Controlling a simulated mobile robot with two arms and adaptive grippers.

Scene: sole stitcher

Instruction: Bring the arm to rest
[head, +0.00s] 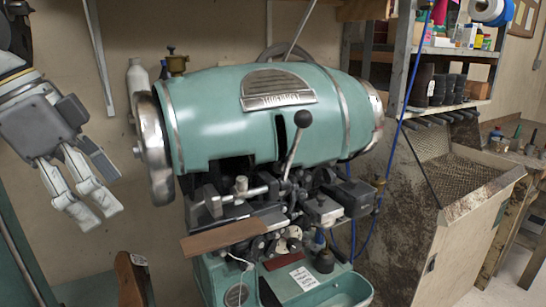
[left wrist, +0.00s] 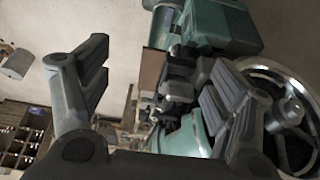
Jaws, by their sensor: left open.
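My left gripper (head: 98,208) hangs at the left of the head view, in front of the bare wall, with its pale fingers pointing down. It is open, with nothing between the fingers. It is left of the teal sole stitcher (head: 225,115) and its metal handwheel (head: 152,150), apart from both in the picture. In the left wrist view the fingers of the left gripper (left wrist: 152,65) stand wide apart, with the stitcher (left wrist: 222,25) behind the right finger. My right gripper is in neither view.
A black-knobbed lever (head: 296,140) rises at the stitcher's front. A flat brown piece (head: 222,237) juts from its left side. A rusty metal cabinet (head: 405,235) and loaded shelves (head: 452,104) stand at the right. Bare wall is behind my left gripper.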

